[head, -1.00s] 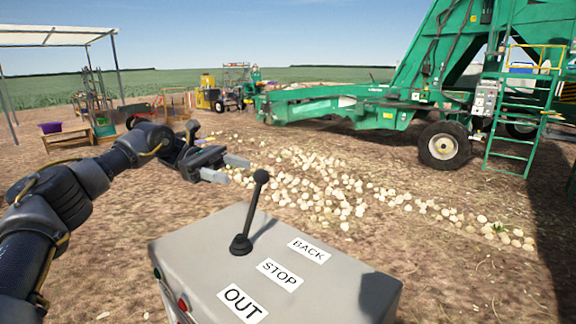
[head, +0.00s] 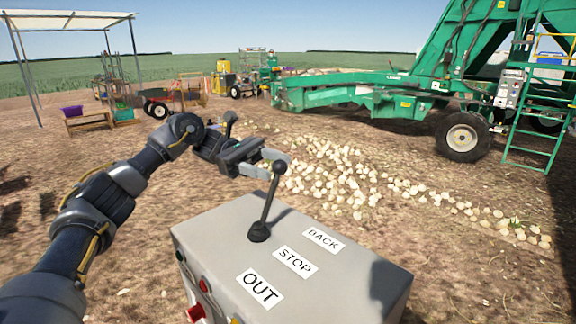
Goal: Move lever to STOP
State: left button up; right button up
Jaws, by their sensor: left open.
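The lever (head: 268,206) is a black stick with a round knob. It rises from a dark boot on top of the grey control box (head: 210,232) and leans right in the picture. Beside it are white labels: BACK (head: 324,240) farthest, STOP (head: 295,262) in the middle, OUT (head: 260,287) nearest. The lean looks to be toward the BACK side, but the exact setting is hard to tell. My left gripper (head: 273,164) is open, its fingers at the knob in the picture. I cannot tell whether they touch it. My right gripper is not in view.
Red and other buttons (head: 204,285) sit on the box's left side. Behind it lies a strip of onions (head: 340,180) on bare soil. A green elevator machine (head: 390,92) stands at the back right, a canopy (head: 70,20) at the left.

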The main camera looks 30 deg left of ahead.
aim_at(281, 166)
pick_arm(q)
jog(key=d, duration=0.1)
jog(key=d+p, duration=0.1)
jog(key=d, duration=0.1)
jog(key=shift+s+r, duration=0.2)
jog(key=shift+s, duration=0.1)
jog(key=shift+s+d+f+p, duration=0.15)
jog(key=shift+d+p, duration=0.4)
jog(key=shift+d, duration=0.3)
jog(key=shift+c, duration=0.4)
grip_shut()
